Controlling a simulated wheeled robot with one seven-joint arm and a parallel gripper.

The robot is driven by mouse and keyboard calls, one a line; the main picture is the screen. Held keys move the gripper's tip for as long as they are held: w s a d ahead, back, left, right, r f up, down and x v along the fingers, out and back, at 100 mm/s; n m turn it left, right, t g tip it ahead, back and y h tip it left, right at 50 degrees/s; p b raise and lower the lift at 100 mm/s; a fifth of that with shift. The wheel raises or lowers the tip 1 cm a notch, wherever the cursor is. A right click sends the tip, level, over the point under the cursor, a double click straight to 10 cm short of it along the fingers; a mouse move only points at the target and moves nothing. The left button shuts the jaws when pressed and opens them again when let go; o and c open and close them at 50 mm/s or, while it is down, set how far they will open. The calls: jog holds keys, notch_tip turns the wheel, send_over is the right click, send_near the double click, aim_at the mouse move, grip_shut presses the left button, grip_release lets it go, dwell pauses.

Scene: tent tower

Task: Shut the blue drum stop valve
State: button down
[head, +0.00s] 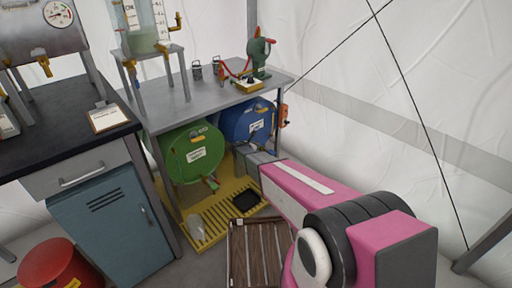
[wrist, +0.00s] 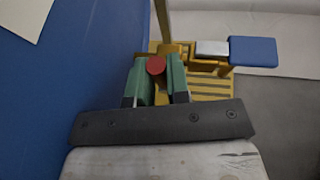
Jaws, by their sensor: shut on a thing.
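The blue drum (head: 248,122) lies on its side under the grey bench, and its blue wall (wrist: 75,75) fills the left of the wrist view. My gripper (wrist: 157,70) is low in front of this drum, with its green fingers closed around a small round red part (wrist: 156,66). Brass valve parts (wrist: 175,50) show just beyond the fingers. A piece with a white section and a blue end (wrist: 253,51) sticks out to the right. In the head view my arm hides the gripper and valve.
A green drum (head: 190,155) with a tap lies left of the blue one. Below are a yellow slatted tray (head: 215,213) and a wooden pallet (head: 258,255). A blue cabinet (head: 105,225) and a red drum (head: 50,265) stand left. The tent wall is right.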

jog(key=c, duration=1.1)
grip_release()
jog(key=v, duration=1)
jog(key=shift+s+a, duration=0.25)
jog(key=shift+a, duration=0.05)
jog(key=shift+r, duration=0.1)
jog(key=s+d+r+m+g+y, duration=0.1)
jog(key=s+d+r+m+g, duration=0.25)
jog(key=s+d+m, duration=0.35)
jog(key=s+d+r+m+g+y, duration=0.1)
jog(key=s+d+r+m+g, duration=0.25)
jog(key=s+d+m, duration=0.35)
jog(key=s+r+m+g+y, duration=0.1)
jog(key=s+r+m+y, duration=0.2)
jog(key=s+m, duration=0.3)
jog(key=s+d+r+m+g+y, duration=0.1)
jog(key=s+r+m+y, duration=0.3)
jog(key=s, duration=1.1)
jog(key=r+m, duration=0.2)
jog(key=m, duration=0.1)
jog(key=shift+d+m+g, duration=0.3)
jog(key=shift+g, duration=0.1)
